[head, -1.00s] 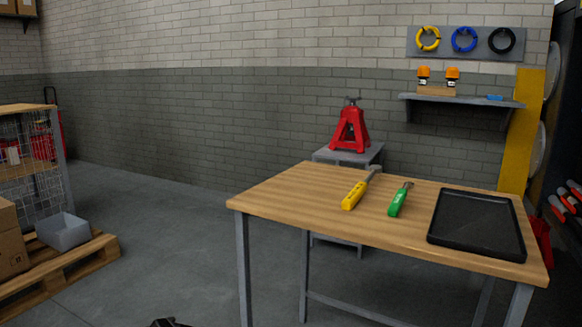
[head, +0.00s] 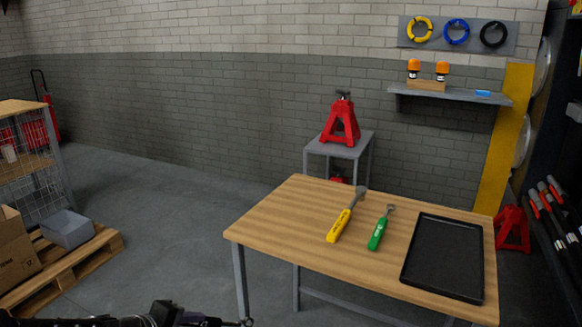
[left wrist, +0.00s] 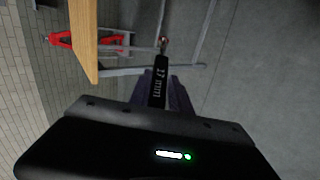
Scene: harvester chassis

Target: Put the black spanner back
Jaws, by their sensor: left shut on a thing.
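The black spanner (left wrist: 159,88), with pale "mm" lettering on its handle, is held in my left gripper (left wrist: 165,92) in the left wrist view. Its metal end points away from the gripper, past the table's edge. In the head view my left gripper (head: 212,321) is at the bottom edge, in front of and below the workbench (head: 275,215). A small part of the spanner's end (head: 245,322) shows there. A yellow spanner (head: 340,225) and a green spanner (head: 378,234) lie side by side on the workbench. My right gripper is not in view.
A black tray (head: 443,258) lies empty on the workbench's right side. Behind stands a grey stand (head: 350,148) with a red jack (head: 342,125). A tool rack (head: 555,225) stands at right.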

